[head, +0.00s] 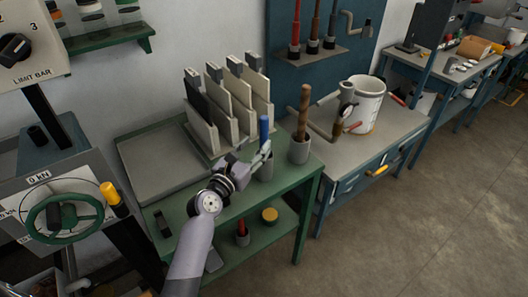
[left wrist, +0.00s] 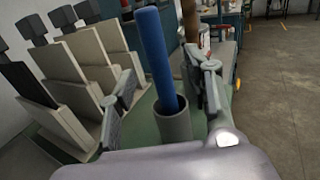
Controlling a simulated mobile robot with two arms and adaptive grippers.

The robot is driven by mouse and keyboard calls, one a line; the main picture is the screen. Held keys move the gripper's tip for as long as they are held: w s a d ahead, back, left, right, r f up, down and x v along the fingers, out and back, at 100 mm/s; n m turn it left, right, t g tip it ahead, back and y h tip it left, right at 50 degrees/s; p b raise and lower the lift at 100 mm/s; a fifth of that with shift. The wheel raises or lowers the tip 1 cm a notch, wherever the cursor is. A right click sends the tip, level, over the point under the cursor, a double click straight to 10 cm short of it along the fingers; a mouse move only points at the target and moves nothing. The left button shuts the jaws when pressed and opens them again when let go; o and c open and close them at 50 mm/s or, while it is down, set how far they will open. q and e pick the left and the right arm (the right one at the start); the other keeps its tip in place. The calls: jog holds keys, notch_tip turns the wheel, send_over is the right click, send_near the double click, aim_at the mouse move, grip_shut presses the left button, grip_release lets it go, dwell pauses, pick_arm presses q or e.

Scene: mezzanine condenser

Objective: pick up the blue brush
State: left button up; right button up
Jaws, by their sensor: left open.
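The blue brush (head: 264,130) stands upright in a grey cup (head: 265,170) on the green bench (head: 289,180). Only its blue handle shows; its lower end is hidden inside the cup. In the left wrist view, the blue brush (left wrist: 157,55) rises from the cup (left wrist: 173,127), leaning slightly left. My left gripper (head: 262,152) is open at the brush, with its fingers near the top of the cup. In the left wrist view, the left gripper (left wrist: 165,90) has one finger on each side of the brush, with gaps showing. My right gripper is not in view.
A second grey cup (head: 299,149) with a brown handle (head: 304,112) stands just right of the blue brush. Upright pale blocks (head: 232,105) stand behind it. A grey tray (head: 155,165) lies at left. A white bucket (head: 366,105) stands on the bench to the right.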

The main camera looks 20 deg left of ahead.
aim_at(262, 134)
pick_arm(q)
jog(key=shift+w+d, duration=0.15)
jog(key=shift+w, duration=0.65)
jog(key=w, duration=0.3)
jog(key=w+p, duration=0.1)
jog(key=w, duration=0.1)
jog(key=shift+d+r, duration=0.25)
jog(key=shift+r, duration=0.05)
jog(key=shift+w+f, duration=0.1)
jog(key=shift+w, duration=0.05)
jog(key=shift+c, duration=0.2)
grip_shut()
